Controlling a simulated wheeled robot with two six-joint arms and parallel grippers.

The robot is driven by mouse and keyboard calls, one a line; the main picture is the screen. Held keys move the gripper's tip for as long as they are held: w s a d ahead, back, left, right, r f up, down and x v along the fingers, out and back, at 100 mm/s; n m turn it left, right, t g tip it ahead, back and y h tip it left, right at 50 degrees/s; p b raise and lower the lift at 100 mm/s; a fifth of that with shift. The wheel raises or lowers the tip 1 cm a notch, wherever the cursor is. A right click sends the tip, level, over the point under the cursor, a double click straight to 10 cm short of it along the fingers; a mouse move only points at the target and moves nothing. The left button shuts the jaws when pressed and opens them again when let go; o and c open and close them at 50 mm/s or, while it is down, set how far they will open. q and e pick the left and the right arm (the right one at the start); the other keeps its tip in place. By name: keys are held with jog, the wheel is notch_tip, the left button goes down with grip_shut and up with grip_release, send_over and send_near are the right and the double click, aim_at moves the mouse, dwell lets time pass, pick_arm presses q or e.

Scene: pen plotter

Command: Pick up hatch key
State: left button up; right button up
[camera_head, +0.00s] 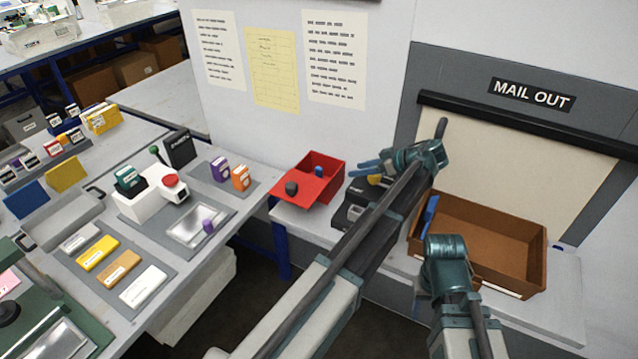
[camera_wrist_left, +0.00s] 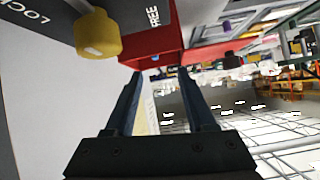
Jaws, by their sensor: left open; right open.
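No item is clearly recognisable as the hatch key. A yellow knob (camera_wrist_left: 98,36) sits on a dark panel (camera_wrist_left: 50,22) marked LOCK and FREE in the left wrist view. In the head view the yellow knob (camera_head: 375,179) shows just below my left gripper (camera_head: 362,168), on a dark box (camera_head: 353,212). My left gripper's fingers point left and are apart; in the wrist view the gripper (camera_wrist_left: 160,75) is open and empty, with the knob outside it at upper left. My right gripper (camera_head: 428,218) shows blue fingers before the brown bin, partly hidden by its wrist.
A red open box (camera_head: 325,190) with a small blue item (camera_head: 318,171) and a dark knob (camera_head: 291,188) stands left of the dark box. The brown bin (camera_head: 500,225) stands right, below the MAIL OUT hatch (camera_head: 520,140). The wall is close behind. The left table (camera_head: 150,215) is crowded.

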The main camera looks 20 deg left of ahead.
pick_arm(q)
jog(key=shift+w+a+r+n+y, duration=0.25)
jog(key=shift+w+n, duration=0.15)
jog(key=shift+w, duration=0.15)
jog(key=shift+w+a+r+n+y, duration=0.15)
jog(key=shift+w+a+n+y, duration=0.1)
jog(key=shift+w+n, duration=0.2)
jog(key=b, duration=0.4)
send_near(321, 168)
jog(key=a, duration=0.2)
jog(key=shift+a+f, duration=0.55)
jog(key=shift+f, duration=0.05)
jog(key=b+x, duration=0.1)
jog(key=x, duration=0.1)
jog(key=b+x, duration=0.2)
jog(key=shift+f, duration=0.35)
jog(key=shift+a+f, duration=0.1)
jog(key=shift+a, duration=0.35)
grip_shut()
